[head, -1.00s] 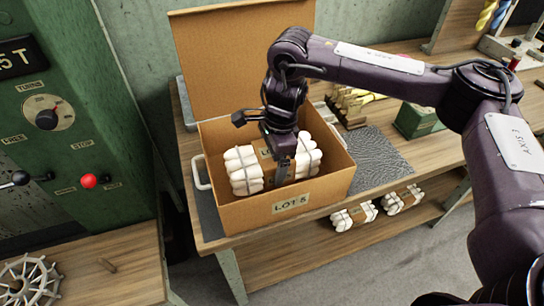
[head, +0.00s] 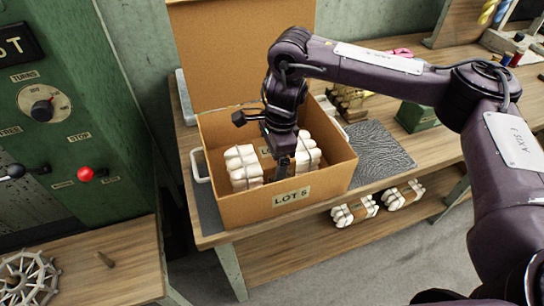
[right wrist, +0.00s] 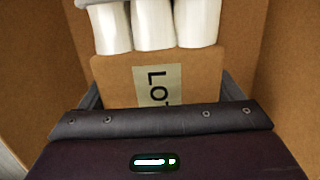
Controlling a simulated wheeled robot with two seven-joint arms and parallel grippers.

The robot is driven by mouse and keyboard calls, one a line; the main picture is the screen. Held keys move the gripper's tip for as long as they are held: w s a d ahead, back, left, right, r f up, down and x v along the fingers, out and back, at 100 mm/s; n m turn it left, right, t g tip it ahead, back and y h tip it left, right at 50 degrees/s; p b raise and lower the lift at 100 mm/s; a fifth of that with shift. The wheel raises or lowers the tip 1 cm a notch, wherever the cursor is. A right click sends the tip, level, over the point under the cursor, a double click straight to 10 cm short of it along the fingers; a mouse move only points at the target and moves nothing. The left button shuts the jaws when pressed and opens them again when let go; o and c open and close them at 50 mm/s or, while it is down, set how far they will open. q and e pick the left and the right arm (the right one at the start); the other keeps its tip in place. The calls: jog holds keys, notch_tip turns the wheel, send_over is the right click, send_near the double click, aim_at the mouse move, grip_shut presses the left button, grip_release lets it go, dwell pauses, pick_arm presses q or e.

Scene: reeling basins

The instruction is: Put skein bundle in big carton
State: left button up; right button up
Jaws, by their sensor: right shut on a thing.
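The skein bundle (head: 244,166) is white rolls with a brown paper band, and it is inside the open big carton (head: 232,207), marked LOT 5. My right gripper (head: 281,170) reaches down into the carton and is shut on the bundle at its band. In the right wrist view the bundle's white ends (right wrist: 153,24) and labelled band (right wrist: 115,78) lie between the fingers of my right gripper (right wrist: 160,95). The front wall hides the bundle's underside, so I cannot tell whether it touches the carton floor. My left gripper is not in view.
The carton stands on a wooden bench with its back flap raised. A grey textured mat (head: 378,150) lies to its right, with a green box (head: 417,117) beyond. Two similar bundles (head: 355,212) (head: 403,195) sit on the shelf below. A green machine (head: 90,120) stands at left.

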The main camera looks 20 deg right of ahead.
jog(key=o, duration=1.3)
jog(key=shift+r, duration=0.1)
